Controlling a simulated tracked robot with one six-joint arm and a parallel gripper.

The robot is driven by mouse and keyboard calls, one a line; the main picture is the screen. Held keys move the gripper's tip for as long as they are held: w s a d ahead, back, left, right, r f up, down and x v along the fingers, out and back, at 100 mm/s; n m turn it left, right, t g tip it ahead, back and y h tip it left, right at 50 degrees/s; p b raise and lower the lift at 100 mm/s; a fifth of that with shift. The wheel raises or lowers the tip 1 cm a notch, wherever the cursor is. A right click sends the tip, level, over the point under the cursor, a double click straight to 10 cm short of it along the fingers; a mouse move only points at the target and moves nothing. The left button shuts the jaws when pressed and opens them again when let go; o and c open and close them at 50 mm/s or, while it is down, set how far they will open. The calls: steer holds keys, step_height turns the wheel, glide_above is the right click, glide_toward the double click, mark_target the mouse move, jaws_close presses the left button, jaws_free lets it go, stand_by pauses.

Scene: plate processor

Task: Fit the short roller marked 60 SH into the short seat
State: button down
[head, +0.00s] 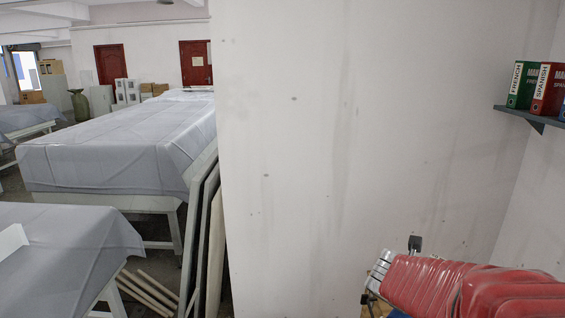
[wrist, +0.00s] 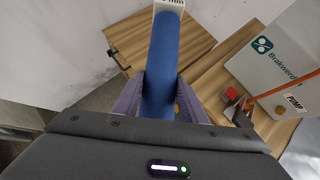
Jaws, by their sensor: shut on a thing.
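In the wrist view, my gripper (wrist: 168,98) is shut on a blue roller (wrist: 165,50), with one purple finger on each side of it. The roller points away from the camera toward the top edge. A white part (wrist: 169,4) with partly cut-off lettering ending in "mm" shows at its far end. I cannot read a 60 SH mark. The near end of the roller is hidden behind my gripper body. The short seat cannot be made out in either view. In the head view my gripper and the roller cannot be made out.
In the wrist view, a wooden surface (wrist: 128,38) lies below, with a white panel (wrist: 275,55) labelled PUMP and a red part (wrist: 231,95) at right. The head view shows a bare wall (head: 350,130), covered tables (head: 110,145), leaning boards (head: 200,240) and a binder shelf (head: 528,116).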

steer(key=w+a+f+n+t+y, duration=0.1)
steer(key=w+a+f+n+y, duration=0.2)
steer(key=w+a, duration=0.6)
steer(key=w+a+f+n+t+y, duration=0.2)
steer(key=w+a+f+n+y, duration=0.2)
steer(key=w+a+n, duration=0.3)
steer(key=w+a+f, duration=0.1)
steer(key=w+a, duration=0.2)
steer(key=shift+w+a, duration=0.3)
steer(key=shift+w, duration=0.05)
steer(key=shift+s, duration=0.15)
steer(key=shift+s+r, duration=0.4)
steer(key=shift+s, duration=0.4)
steer(key=shift+s+r, duration=0.4)
steer(key=shift+s, duration=0.4)
steer(key=shift+s+r, duration=0.4)
steer(key=shift+s, duration=0.4)
